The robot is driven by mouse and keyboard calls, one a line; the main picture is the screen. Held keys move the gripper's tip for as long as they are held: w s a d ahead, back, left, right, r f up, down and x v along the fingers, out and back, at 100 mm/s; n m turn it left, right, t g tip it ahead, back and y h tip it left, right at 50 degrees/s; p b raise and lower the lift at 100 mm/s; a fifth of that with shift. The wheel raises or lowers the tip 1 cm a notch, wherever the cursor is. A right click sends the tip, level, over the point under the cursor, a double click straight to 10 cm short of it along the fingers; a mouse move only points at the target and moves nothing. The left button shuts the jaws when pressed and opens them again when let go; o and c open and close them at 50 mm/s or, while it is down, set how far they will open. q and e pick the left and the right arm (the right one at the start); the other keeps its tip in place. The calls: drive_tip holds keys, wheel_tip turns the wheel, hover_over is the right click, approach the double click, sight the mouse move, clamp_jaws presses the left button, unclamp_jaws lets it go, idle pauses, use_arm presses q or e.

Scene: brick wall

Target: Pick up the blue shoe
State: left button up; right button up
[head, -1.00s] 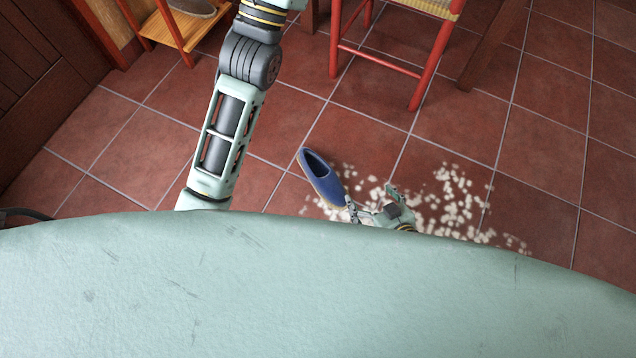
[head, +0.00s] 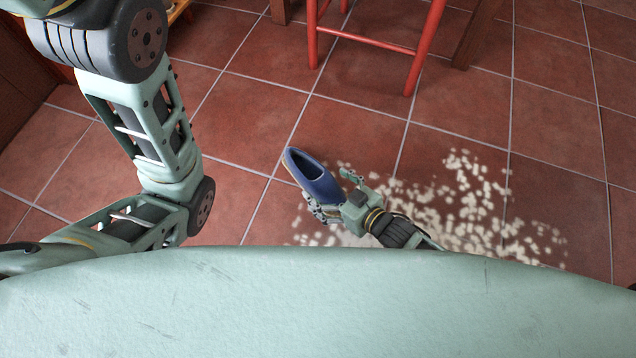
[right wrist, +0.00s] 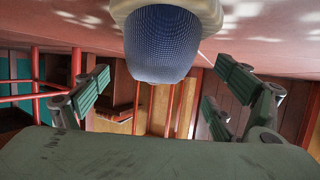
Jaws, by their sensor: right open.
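The blue shoe (head: 317,184) lies on the tiled floor with its opening toward the upper left and its toe toward my right gripper. My right gripper (head: 329,188) is open, with its fingers on either side of the toe end; I cannot tell whether they touch it. In the right wrist view, the shoe's blue textured toe (right wrist: 163,45) and pale sole edge show at the top, between the spread fingers of my right gripper (right wrist: 163,88). My left arm crosses the left of the head view; its gripper is out of view.
Pale light spots (head: 470,200) dapple the floor around and right of the shoe. A red chair (head: 425,50) stands beyond the shoe, its legs and rungs showing, beside a dark wooden leg (head: 478,35). Open tiles (head: 250,110) lie left of the shoe.

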sight(316, 179)
drive_tip(key=b+x, duration=0.3)
drive_tip(key=shift+w+a+f, duration=0.1)
drive_tip(key=shift+w+f, duration=0.05)
drive_tip(key=shift+w, duration=0.15)
drive_tip(key=shift+w+a, duration=0.3)
drive_tip(key=shift+w, duration=0.05)
drive_tip(key=shift+c, duration=0.2)
drive_tip(key=c, duration=1.3)
